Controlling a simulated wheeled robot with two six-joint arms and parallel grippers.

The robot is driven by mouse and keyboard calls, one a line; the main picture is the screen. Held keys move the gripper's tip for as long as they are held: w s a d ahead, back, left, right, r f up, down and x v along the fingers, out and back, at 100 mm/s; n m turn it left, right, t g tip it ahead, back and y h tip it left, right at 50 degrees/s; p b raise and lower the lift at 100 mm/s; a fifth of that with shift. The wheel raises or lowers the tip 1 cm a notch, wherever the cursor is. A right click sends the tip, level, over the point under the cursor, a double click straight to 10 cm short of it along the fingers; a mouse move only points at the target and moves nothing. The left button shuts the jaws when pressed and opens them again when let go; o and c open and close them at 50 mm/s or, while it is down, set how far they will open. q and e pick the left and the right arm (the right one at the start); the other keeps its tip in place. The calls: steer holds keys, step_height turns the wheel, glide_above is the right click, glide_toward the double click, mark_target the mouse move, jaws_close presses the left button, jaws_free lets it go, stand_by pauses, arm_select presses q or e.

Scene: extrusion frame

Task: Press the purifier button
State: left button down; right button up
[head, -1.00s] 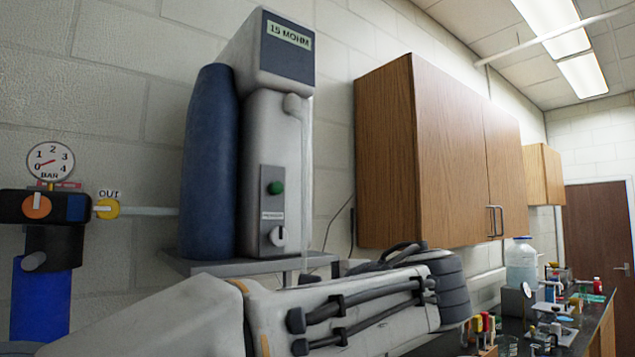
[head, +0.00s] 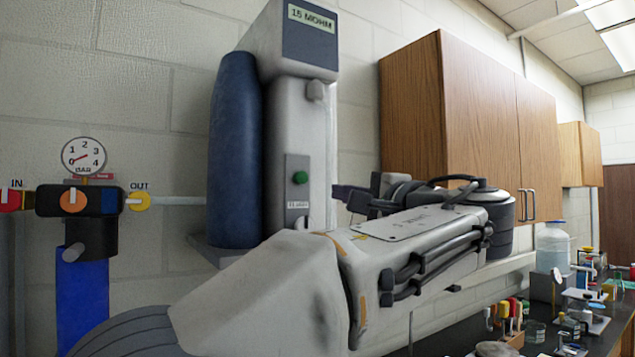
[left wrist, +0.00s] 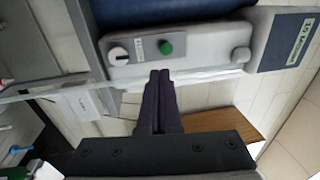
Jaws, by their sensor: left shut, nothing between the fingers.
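The purifier (head: 290,130) is a light grey unit on a wall shelf, with a dark blue cylinder (head: 233,150) beside it and a "15 MOHM" display on top. Its round green button (head: 300,177) sits on a grey front plate; the button also shows in the left wrist view (left wrist: 165,47). My left gripper (head: 340,192) is shut and empty, just right of the purifier in the head view. In the left wrist view its dark fingertips (left wrist: 159,74) point at the panel, slightly below the green button in the picture, with no clear contact. My right gripper is not in view.
A white knob (left wrist: 118,55) is beside the button. The purifier's spout (head: 316,90) juts out above it. A wooden cabinet (head: 480,130) hangs to the right. A pressure gauge (head: 84,156) and valves are at left. A cluttered bench (head: 435,343) lies lower right.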

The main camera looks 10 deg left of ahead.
mark_target(300, 184)
arm_select(q)
steer(key=p+x, duration=0.5)
steer(key=x, duration=0.6)
steer(key=shift+w+a+r+p, duration=0.1)
steer(key=shift+r+p, duration=0.1)
steer(key=shift+p, duration=0.2)
steer(key=shift+w+f, duration=0.1)
steer(key=shift+a, duration=0.1)
